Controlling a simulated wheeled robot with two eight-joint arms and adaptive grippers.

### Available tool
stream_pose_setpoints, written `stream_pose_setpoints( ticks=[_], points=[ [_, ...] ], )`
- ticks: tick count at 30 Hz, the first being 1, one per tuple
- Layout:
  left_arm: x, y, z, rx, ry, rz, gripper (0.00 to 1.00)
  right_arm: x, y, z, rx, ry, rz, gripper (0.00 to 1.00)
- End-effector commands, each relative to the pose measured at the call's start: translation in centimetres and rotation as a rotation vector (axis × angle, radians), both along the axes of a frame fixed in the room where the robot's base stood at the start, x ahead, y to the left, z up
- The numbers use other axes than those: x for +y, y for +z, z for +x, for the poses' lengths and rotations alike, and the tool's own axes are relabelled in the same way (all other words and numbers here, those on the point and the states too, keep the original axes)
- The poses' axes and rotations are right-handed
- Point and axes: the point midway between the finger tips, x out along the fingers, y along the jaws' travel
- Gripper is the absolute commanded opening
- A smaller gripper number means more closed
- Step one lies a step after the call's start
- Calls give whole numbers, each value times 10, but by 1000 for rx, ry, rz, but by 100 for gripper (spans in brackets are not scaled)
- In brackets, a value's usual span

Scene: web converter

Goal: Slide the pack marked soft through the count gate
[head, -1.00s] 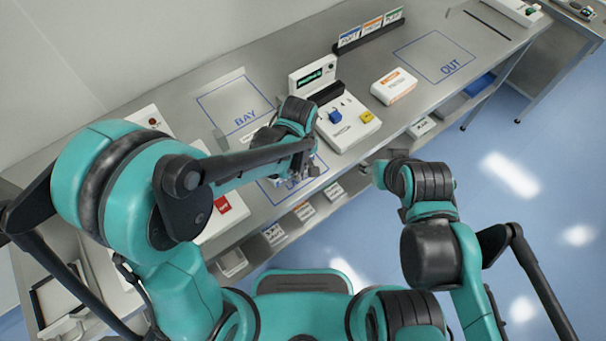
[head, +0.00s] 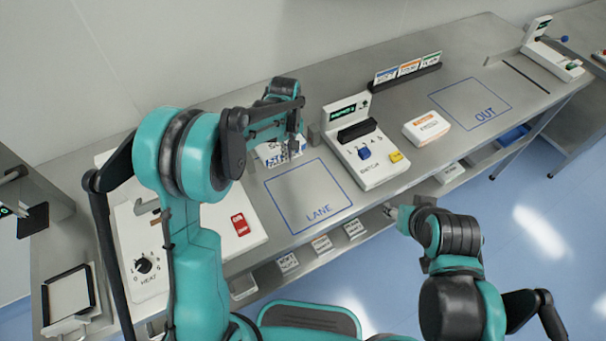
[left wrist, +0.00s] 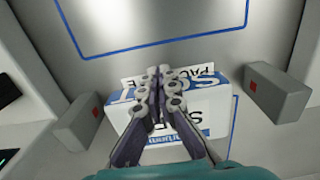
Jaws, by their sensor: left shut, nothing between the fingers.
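The pack marked soft (head: 272,154) is a white box with blue and black print. It lies beyond the far edge of the LANE outline (head: 308,196), partly hidden by my left arm in the head view. In the left wrist view the pack (left wrist: 205,112) lies between the count gate's two grey posts (left wrist: 82,122) (left wrist: 276,90), each with a red square. One post (head: 313,137) shows in the head view. My left gripper (left wrist: 160,72) is shut and empty, its fingers over the pack; contact cannot be told. My right gripper (head: 391,211) hangs off the bench front, its jaws unclear.
A counter unit (head: 366,165) with a display stands right of the gate. An orange-and-white pack (head: 427,128) lies near the OUT outline (head: 470,104). A rack of cards (head: 405,78) stands behind. A heat panel (head: 185,235) is at left. The LANE area is clear.

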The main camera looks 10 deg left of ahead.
Motion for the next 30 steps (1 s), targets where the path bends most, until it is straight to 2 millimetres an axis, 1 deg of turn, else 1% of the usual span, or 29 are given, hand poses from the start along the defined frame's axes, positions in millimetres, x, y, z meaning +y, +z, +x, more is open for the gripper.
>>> stream_pose_setpoints(
  ticks=[1, 9, 12, 15, 20, 30],
  points=[
    [11, 0, 14, 0, 5, 0, 0, 0, 0, 0, 0, 0, 0, 47],
    [59, 1, 78, 0, 3, 0, 0, 0, 5, 0, 0, 0, 0, 47],
    [74, 1, 98, 0, 2, 0, 0, 0, 8, 0, 0, 0, 0, 47],
    [85, 1, 112, 0, 2, 0, 0, 0, 10, 0, 0, 0, 0, 47],
    [91, 0, 121, 0, -1, 0, 0, 0, 10, 0, 0, 0, 0, 47],
    [91, 0, 121, 0, 0, 0, 0, 0, 10, 0, 0, 0, 0, 47]
  ],
)
